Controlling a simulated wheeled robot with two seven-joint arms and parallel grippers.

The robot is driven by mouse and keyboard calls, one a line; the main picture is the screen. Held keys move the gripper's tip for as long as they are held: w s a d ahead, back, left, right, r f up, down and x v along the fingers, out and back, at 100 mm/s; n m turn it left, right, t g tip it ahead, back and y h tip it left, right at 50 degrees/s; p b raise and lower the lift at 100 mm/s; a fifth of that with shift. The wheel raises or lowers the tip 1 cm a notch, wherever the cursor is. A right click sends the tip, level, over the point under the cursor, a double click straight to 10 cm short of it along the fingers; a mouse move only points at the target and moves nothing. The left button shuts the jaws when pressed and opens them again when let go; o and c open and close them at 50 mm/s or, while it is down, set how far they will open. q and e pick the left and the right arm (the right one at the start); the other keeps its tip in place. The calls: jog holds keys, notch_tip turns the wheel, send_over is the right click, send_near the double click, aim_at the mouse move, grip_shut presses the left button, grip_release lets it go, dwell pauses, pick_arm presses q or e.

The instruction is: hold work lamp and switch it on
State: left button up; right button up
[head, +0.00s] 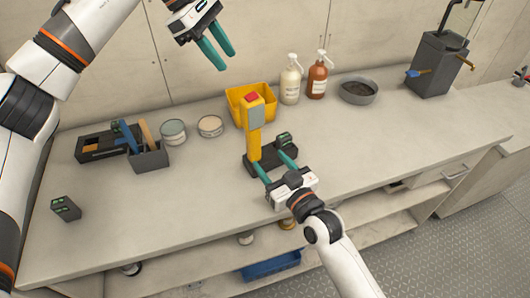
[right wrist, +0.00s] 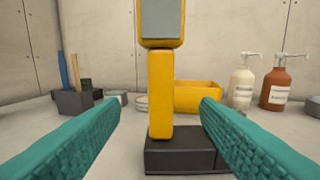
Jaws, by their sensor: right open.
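The work lamp (head: 254,130) is yellow, with a grey panel on its head and a red part on top. It stands upright in a black base (head: 262,162) on the bench; the right wrist view shows its yellow handle (right wrist: 160,95) and the base (right wrist: 180,158). My right gripper (head: 272,172) is open in front of the lamp. Its teal fingers lie to either side of the handle in the picture, with visible gaps. My left gripper (head: 220,54) is raised at the upper left, open and empty, away from the lamp. The lamp's switch cannot be made out for certain.
A yellow bin (head: 238,104) stands behind the lamp, with two pump bottles (head: 290,80) and a grey bowl (head: 358,91) to its right. Two tins (head: 173,132) and a tool holder (head: 148,158) stand left. The bench's front left is mostly clear.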

aim_at(250, 137)
jog(key=x, duration=1.1)
jog(key=shift+w+a, duration=0.1)
jog(key=shift+w, duration=0.15)
jog(key=shift+c, duration=0.2)
grip_shut()
